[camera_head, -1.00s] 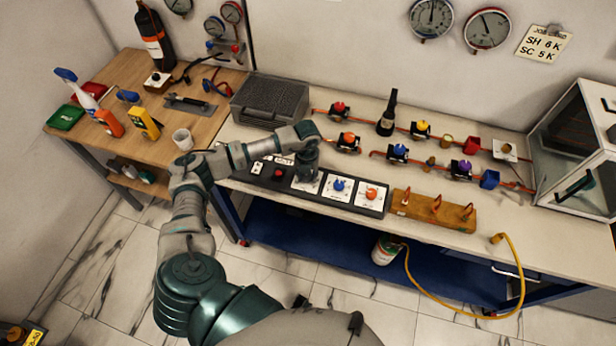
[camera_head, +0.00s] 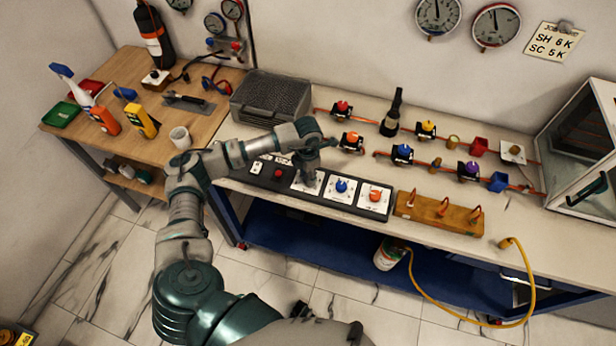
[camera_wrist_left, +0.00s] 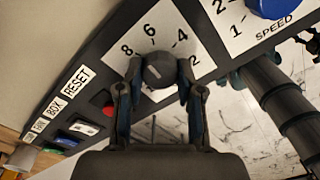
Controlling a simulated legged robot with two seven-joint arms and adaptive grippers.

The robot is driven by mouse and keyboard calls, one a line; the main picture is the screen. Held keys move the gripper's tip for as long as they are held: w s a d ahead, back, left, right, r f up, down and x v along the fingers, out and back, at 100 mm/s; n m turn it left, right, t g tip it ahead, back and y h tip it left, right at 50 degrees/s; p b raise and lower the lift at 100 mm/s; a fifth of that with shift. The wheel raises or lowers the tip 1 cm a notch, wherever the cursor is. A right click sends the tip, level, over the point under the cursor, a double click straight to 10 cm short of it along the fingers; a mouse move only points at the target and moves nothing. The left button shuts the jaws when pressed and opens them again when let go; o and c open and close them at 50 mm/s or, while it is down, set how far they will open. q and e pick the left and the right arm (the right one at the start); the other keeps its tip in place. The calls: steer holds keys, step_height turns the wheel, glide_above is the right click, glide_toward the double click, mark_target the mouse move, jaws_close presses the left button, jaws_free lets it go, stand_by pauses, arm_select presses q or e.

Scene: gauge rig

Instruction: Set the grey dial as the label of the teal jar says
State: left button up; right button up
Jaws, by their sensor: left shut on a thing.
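The grey dial (camera_wrist_left: 159,70) sits on a white plate marked 8, 6 and 4 in the left wrist view; a short light line shows on its face. Fingers hide the lower part of the scale, so I cannot tell the exact setting. My left gripper (camera_wrist_left: 160,88) is shut on the dial, one finger on each side. In the head view my left gripper (camera_head: 312,176) comes down over the dial's plate (camera_head: 301,187) and hides the dial. I cannot make out a teal jar or its label. My right gripper is not in view.
The blue dial (camera_head: 341,186) and the orange dial (camera_head: 375,195) stand right of the grey dial on the black panel. A red button (camera_head: 278,173) is to its left. A grey ribbed case (camera_head: 270,97) and pipes with valves stand behind. A wooden block (camera_head: 438,212) lies right.

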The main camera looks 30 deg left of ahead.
arm_select(q)
steer(key=shift+w+r+m+b, duration=0.15)
steer(key=shift+m+b, duration=0.55)
steer(key=shift+m, duration=1.3)
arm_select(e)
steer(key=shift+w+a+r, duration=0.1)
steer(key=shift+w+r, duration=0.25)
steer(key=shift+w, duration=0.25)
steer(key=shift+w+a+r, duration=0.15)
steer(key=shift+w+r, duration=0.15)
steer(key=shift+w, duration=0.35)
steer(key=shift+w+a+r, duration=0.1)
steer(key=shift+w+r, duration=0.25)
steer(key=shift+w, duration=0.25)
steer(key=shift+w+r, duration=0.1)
arm_select(q)
steer(key=o, duration=1.1)
steer(key=shift+o, duration=0.2)
steer(key=shift+w+f, duration=0.15)
steer(key=shift+f, duration=0.05)
steer(key=shift+r, duration=0.1)
steer(key=shift+r, duration=0.35)
step_height(320, 180, up, 11)
